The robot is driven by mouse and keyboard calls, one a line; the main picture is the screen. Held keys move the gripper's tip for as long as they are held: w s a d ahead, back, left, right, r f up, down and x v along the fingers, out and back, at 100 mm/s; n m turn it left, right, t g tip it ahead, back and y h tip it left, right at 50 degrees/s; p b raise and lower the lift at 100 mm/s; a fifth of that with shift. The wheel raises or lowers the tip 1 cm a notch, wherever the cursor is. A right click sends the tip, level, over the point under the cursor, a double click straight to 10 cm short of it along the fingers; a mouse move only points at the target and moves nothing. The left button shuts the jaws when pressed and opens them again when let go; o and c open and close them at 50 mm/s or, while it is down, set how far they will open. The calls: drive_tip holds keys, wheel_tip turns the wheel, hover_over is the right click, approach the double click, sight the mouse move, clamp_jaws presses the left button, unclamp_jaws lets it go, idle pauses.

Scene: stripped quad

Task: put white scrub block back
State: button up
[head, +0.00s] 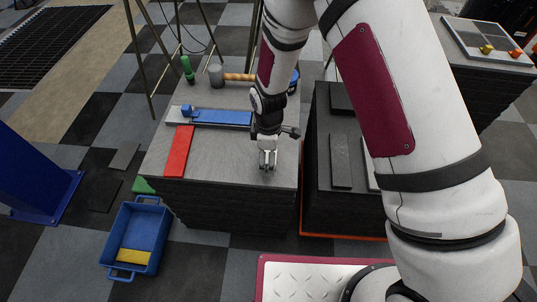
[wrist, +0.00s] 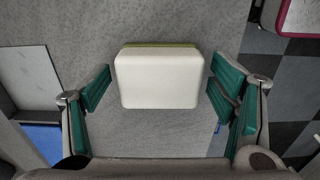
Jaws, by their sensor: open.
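The white scrub block (wrist: 158,80) lies on a grey surface in the wrist view, with a thin olive-yellow layer along its far edge. My gripper (head: 267,163) is low over the front right of the grey block-sided table (head: 225,180) in the head view. In the wrist view its teal-padded fingers are spread, one on each side of the scrub block, with gaps on both sides. In the head view the scrub block is hard to tell apart from my gripper.
A red bar (head: 179,151), a tray with a blue strip (head: 222,117), a green bottle (head: 188,69) and a mallet (head: 217,76) are on the table. A blue crate (head: 153,222) holding a yellow block (head: 134,256) sits on the floor. A dark stand (head: 340,205) is close at right.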

wheel_tip(320, 180, up, 12)
drive_tip(key=p, duration=0.2)
drive_tip(key=shift+r, duration=0.2)
